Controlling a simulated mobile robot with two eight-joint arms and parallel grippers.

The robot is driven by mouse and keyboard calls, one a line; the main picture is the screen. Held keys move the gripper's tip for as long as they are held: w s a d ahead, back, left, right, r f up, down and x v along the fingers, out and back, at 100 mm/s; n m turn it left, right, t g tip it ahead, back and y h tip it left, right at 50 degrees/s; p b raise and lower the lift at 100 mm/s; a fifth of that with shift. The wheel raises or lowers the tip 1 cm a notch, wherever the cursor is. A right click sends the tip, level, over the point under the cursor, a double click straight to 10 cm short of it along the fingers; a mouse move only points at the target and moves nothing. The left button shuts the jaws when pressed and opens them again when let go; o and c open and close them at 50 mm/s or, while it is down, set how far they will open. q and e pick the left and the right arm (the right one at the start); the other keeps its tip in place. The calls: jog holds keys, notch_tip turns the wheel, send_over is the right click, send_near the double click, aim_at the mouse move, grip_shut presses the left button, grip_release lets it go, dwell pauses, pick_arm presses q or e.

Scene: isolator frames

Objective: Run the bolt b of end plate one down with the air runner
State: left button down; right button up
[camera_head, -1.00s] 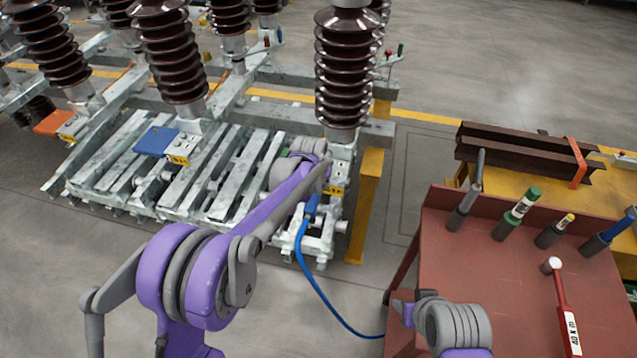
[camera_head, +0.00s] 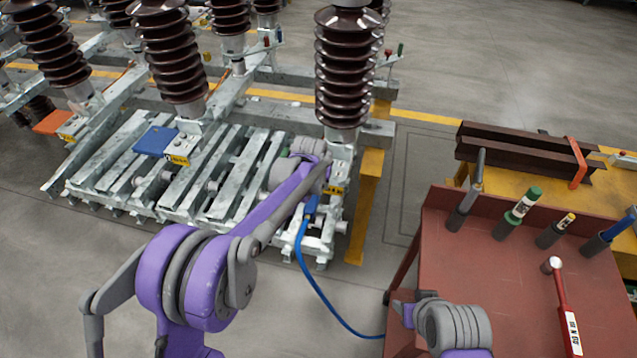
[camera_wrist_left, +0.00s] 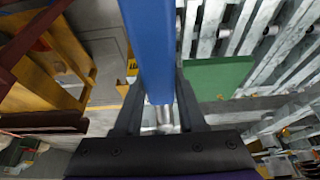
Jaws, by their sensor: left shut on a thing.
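The blue air runner (camera_head: 311,207) is in my left gripper, beside the foot of the right-hand insulator column. Its blue hose (camera_head: 310,280) trails down and right toward the red bench. In the left wrist view the runner's blue body (camera_wrist_left: 152,45) lies between the two dark fingers of my left gripper (camera_wrist_left: 158,112), which are shut on it. A short metallic part shows below the body. In the head view the arm hides the left fingers. Bolt b cannot be made out. My right gripper (camera_head: 402,312) is at the red bench's front left edge; its jaw state is unclear.
Brown insulators (camera_head: 343,75) stand on the galvanised frame. A yellow post (camera_head: 366,205) is close right of the runner. The red bench (camera_head: 480,270) holds a red-handled tool (camera_head: 566,315) and several upright tools. A green plate (camera_wrist_left: 217,78) shows in the wrist view.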

pick_arm(q)
jog(key=shift+f+b, duration=0.6)
jog(key=shift+f, duration=0.35)
dwell(0.3)
jog(key=shift+f+b, duration=0.4)
dwell(2.0)
jog(key=shift+r, duration=0.2)
jog(key=shift+r+p, duration=1.8)
jog(key=shift+r, duration=1.55)
